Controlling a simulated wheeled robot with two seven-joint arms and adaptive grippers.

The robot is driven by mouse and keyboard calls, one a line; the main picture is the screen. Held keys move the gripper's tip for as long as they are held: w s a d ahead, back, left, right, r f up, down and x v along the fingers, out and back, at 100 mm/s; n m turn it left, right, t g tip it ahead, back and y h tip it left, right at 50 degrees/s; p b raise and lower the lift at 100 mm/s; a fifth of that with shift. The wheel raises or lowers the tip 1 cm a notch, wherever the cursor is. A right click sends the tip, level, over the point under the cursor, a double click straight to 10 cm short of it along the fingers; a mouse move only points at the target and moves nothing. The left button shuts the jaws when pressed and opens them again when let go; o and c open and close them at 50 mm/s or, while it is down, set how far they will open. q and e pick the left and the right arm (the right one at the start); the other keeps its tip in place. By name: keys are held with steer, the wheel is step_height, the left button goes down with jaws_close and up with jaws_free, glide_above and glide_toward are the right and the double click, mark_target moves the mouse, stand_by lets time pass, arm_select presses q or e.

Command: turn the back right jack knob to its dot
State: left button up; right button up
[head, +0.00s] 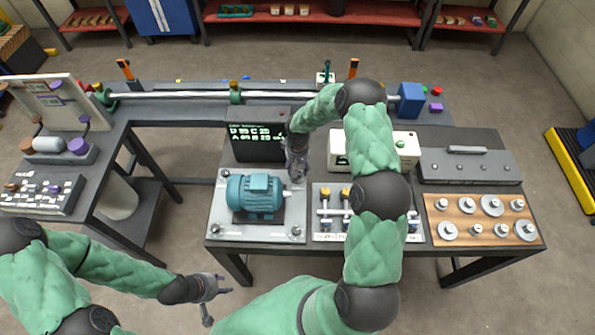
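The teal motor (256,194) sits on a light grey plate (233,228) on the middle table. Small jack knobs show at the plate's corners, such as the front right one (297,231). My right gripper (297,174) points down at the plate's back right corner. It hides the back right jack knob and its dot, and I cannot tell whether it touches the knob. Its fingers are too small and dark to tell open from shut. My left gripper (226,284) is well in front of the table, apart from everything, with its fingers apart and empty.
A dark display (257,143) with green text stands behind the motor. Right of the plate are a panel with yellow-topped fittings (326,222), partly behind my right arm, and a wooden board of metal discs (460,219). A long shaft (180,96) runs along the back.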

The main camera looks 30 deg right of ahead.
steer(key=shift+s+f, duration=0.1)
steer(key=shift+f, duration=1.65)
jaws_close()
